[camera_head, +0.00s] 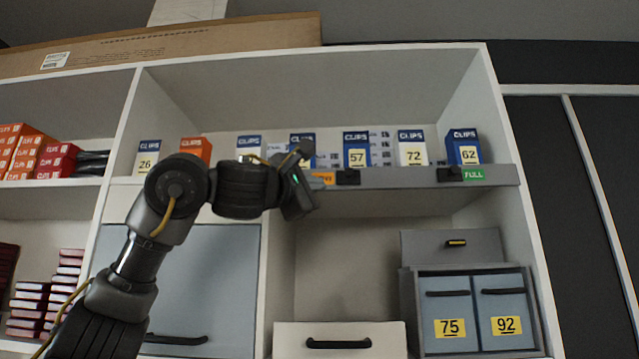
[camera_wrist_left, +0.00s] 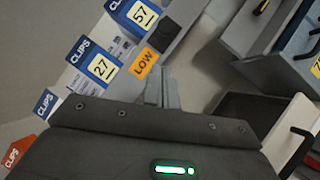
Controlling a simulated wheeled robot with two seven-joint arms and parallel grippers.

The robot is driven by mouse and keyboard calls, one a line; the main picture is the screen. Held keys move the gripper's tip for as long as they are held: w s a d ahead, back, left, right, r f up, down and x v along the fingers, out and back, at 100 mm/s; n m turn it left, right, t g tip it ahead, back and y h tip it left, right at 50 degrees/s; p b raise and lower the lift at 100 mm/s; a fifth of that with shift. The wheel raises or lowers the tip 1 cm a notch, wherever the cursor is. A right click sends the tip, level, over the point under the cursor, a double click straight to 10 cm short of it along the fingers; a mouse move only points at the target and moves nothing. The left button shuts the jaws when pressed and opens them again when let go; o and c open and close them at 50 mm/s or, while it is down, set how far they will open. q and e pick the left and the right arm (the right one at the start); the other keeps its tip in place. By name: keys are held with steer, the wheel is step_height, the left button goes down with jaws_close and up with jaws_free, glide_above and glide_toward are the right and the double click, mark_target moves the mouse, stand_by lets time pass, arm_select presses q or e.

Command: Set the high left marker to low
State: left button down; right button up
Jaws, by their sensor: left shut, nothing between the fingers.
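On the upper shelf's grey front rail (camera_head: 400,178), the left marker has a black tab (camera_head: 348,177) with an orange LOW label (camera_head: 325,178) showing to its left. In the left wrist view the LOW label (camera_wrist_left: 146,63) is readable, with the dark tab (camera_wrist_left: 168,36) beyond it. My left gripper (camera_head: 304,150) is at the rail, left of the tab, and hides part of the label in the head view. Its fingers (camera_wrist_left: 160,80) are shut and empty, close to the label; I cannot tell whether they touch the rail. My right gripper is not in view.
A second black tab (camera_head: 450,174) sits on the rail beside a green FULL label (camera_head: 474,175). Several clips boxes (camera_head: 411,148) stand behind the rail. Below are a white drawer (camera_head: 340,335) and a grey cabinet (camera_head: 408,300) with blue doors. The space under the rail is open.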

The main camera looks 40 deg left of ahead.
arm_select(q)
steer(key=b+v, duration=0.4)
steer(key=v, duration=0.5)
steer(key=shift+s, duration=0.25)
steer(key=shift+w+d, duration=0.1)
steer(key=shift+w, duration=0.1)
